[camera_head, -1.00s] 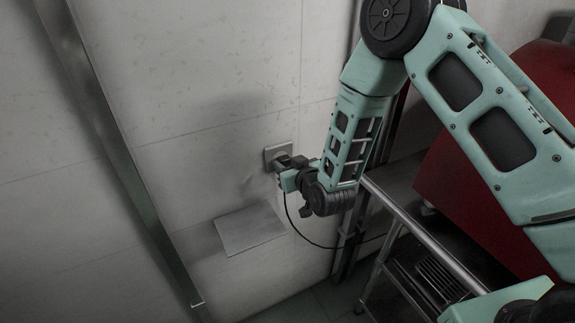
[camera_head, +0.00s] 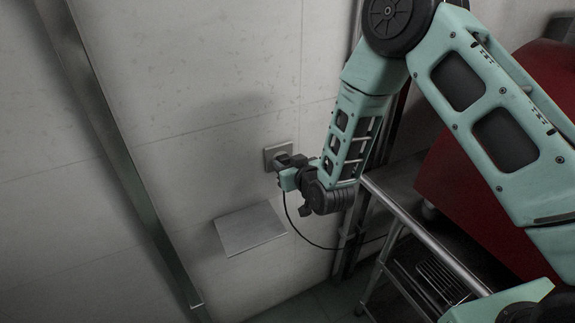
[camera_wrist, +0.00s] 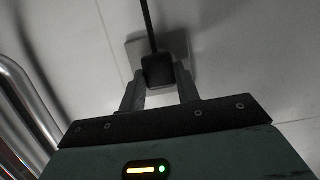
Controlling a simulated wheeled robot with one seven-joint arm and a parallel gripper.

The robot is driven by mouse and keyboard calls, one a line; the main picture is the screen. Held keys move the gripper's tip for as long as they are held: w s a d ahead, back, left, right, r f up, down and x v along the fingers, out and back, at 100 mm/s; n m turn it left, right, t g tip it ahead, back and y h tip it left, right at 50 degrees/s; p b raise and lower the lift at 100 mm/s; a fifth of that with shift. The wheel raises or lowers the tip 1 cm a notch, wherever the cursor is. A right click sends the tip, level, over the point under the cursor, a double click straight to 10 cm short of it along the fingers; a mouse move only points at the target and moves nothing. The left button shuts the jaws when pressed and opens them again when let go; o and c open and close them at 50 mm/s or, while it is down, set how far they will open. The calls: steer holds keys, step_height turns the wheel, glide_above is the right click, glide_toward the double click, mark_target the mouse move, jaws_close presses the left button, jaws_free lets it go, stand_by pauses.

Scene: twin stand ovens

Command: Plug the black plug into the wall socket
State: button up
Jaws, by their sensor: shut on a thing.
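The wall socket (camera_head: 277,154) is a small grey square plate on the white tiled wall, and its lower right part is covered by my gripper. My gripper (camera_head: 284,173) is right at the socket, level with it. In the wrist view, my gripper (camera_wrist: 160,84) is shut on the black plug (camera_wrist: 157,70), one finger on each side. The plug is in front of the socket plate (camera_wrist: 135,48), with its black cord running up in that picture. I cannot tell whether its pins are in the socket.
A small light shelf (camera_head: 250,229) juts from the wall below the socket. A metal stand (camera_head: 412,222) and a red oven body (camera_head: 465,175) are at the right. The black cord (camera_head: 297,229) hangs below my gripper towards the stand. A metal post (camera_head: 125,150) runs down at the left.

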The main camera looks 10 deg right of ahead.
steer(key=shift+w+a, duration=0.1)
steer(key=shift+w, duration=0.25)
steer(key=o, duration=1.1)
steer(key=shift+o, duration=0.2)
steer(key=p+v, duration=0.7)
steer(key=v, duration=1)
steer(key=shift+s, duration=0.15)
